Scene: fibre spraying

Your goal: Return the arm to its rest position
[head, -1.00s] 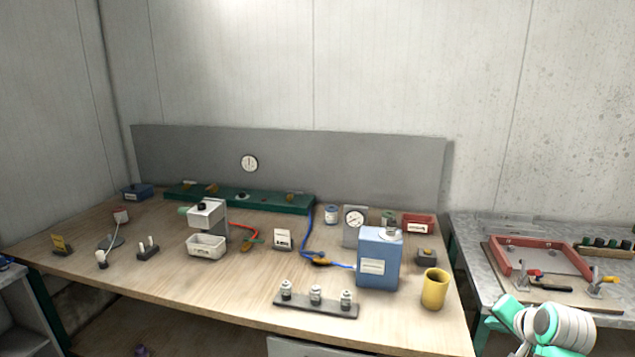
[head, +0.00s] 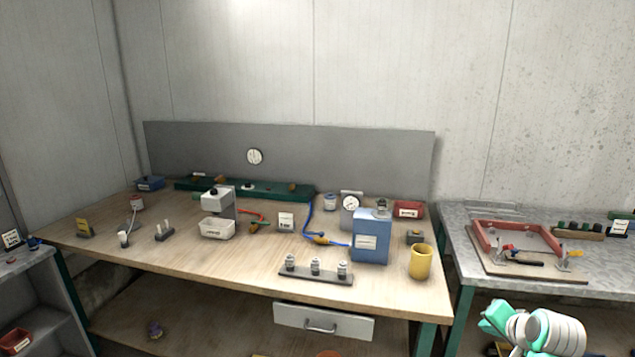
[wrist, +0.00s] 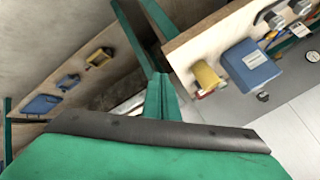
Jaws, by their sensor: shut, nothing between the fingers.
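My arm (head: 545,330) shows at the lower right in the head view as white and green links, in front of the right-hand bench and clear of the wooden worktop. In the wrist view my gripper (wrist: 158,132) fills the lower part, a green body with a dark grey front edge. It is shut and holds nothing. Its fingertips do not show clearly. Beyond it the wrist view shows the bench from a tilted angle, with the yellow cup (wrist: 206,76) and the blue canister (wrist: 250,65).
The wooden bench (head: 180,262) carries a blue canister (head: 370,240), a yellow cup (head: 421,262) and a rack of small bottles (head: 315,277). A metal bench (head: 460,225) with a red frame (head: 482,238) stands at right. A shelf unit (head: 50,285) stands at left.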

